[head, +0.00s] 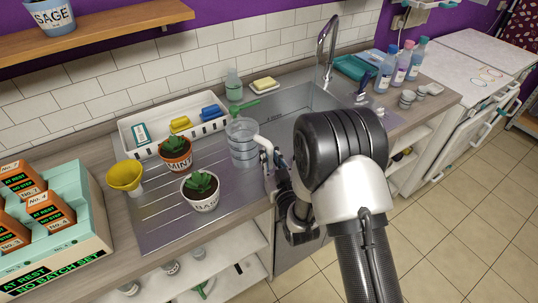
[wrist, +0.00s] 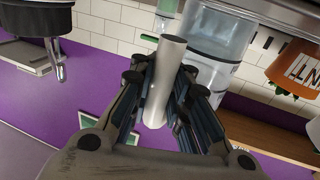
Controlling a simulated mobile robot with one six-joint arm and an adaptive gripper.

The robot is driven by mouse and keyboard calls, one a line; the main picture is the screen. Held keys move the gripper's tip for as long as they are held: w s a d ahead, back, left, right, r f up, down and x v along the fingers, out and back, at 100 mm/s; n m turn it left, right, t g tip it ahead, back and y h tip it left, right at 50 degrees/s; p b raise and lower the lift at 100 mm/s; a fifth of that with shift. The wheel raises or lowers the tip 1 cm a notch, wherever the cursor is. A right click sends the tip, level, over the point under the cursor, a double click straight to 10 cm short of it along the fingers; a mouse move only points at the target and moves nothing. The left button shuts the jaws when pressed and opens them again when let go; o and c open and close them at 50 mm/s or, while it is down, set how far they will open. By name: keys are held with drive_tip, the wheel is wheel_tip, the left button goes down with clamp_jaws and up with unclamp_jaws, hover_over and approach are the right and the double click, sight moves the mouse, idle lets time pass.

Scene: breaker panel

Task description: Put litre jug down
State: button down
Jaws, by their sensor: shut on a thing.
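The clear litre jug (head: 243,153) is upright over the right part of the ribbed drainer, beside the sink basin. Its white handle faces my gripper (head: 269,158). In the wrist view, my gripper (wrist: 168,92) is shut on the pale handle, with its fingers on either side. The clear jug body (wrist: 213,38) shows beyond the fingers, and the picture is upside down. The jug's base is close to the steel drainer (head: 160,215), but I cannot tell whether it touches. My arm hides part of the sink's front right.
The basil pot (head: 201,194), mint pot (head: 176,155) and yellow funnel (head: 125,176) stand left of the jug. A white tray (head: 150,118) with sponges lies behind. A green-handled brush (head: 241,108) is close behind the jug. The drainer's front is clear right of the basil.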

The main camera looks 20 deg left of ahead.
drive_tip(key=c, duration=1.5)
unclamp_jaws()
drive_tip(key=shift+r+p, duration=0.15)
drive_tip(key=shift+p, duration=0.2)
drive_tip(key=p+v, duration=0.1)
drive_tip(key=v, duration=1.1)
